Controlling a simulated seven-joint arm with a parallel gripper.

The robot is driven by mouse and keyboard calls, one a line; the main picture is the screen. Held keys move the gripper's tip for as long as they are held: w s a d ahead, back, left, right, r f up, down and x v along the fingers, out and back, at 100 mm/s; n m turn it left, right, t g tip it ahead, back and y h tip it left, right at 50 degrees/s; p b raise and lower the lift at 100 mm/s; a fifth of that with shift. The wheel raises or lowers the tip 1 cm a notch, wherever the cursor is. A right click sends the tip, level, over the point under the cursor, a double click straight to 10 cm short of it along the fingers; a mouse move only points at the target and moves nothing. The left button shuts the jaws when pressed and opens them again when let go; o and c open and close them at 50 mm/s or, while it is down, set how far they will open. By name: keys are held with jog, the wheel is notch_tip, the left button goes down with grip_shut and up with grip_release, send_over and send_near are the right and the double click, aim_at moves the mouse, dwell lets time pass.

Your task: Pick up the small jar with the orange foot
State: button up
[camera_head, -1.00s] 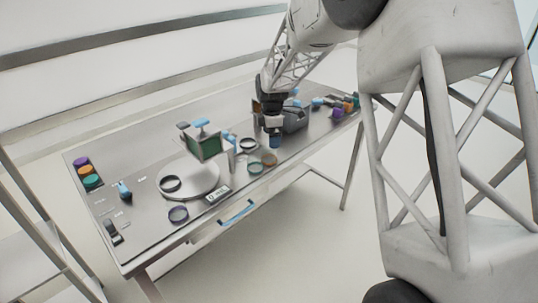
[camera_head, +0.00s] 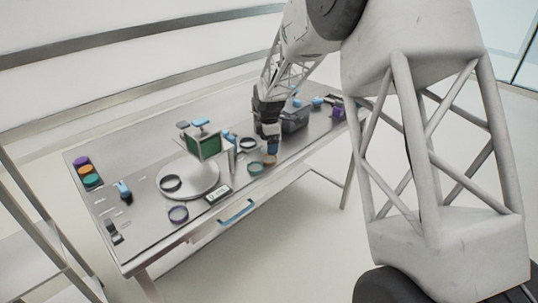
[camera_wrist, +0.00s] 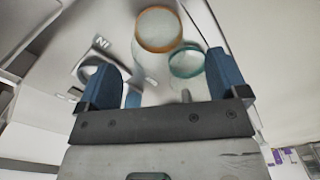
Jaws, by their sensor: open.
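The small clear jar with the orange foot (camera_wrist: 158,31) shows at the top middle of the wrist view, its orange ring towards the camera's upper edge. In the head view the orange jar (camera_head: 270,160) stands near the table's front edge, just below my gripper (camera_head: 272,145). In the wrist view my gripper (camera_wrist: 163,62) is open, with its two blue fingers spread left and right and nothing clamped between them. The jar appears between the fingers' lines, beyond their tips; the exact gap is unclear.
A clear jar with a teal ring (camera_wrist: 187,62) stands close beside the orange one; it also shows in the head view (camera_head: 256,168). A dark grey bin (camera_head: 295,119) is behind my gripper. A round plate (camera_head: 190,190) and a green-screened device (camera_head: 205,145) are to the left.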

jog(key=shift+f, duration=0.1)
jog(key=shift+w+d+f, duration=0.1)
jog(key=shift+f, duration=2.45)
jog(key=c, duration=1)
jog(key=shift+r, duration=0.15)
jog(key=shift+c, duration=0.2)
jog(key=shift+r, duration=4.9)
jog(key=shift+w, duration=0.1)
jog(key=w+a+f+m, duration=0.2)
jog(key=w+a+m, duration=0.4)
jog(key=w+a, duration=0.2)
jog(key=shift+w+a, duration=0.4)
jog(key=shift+w, duration=0.3)
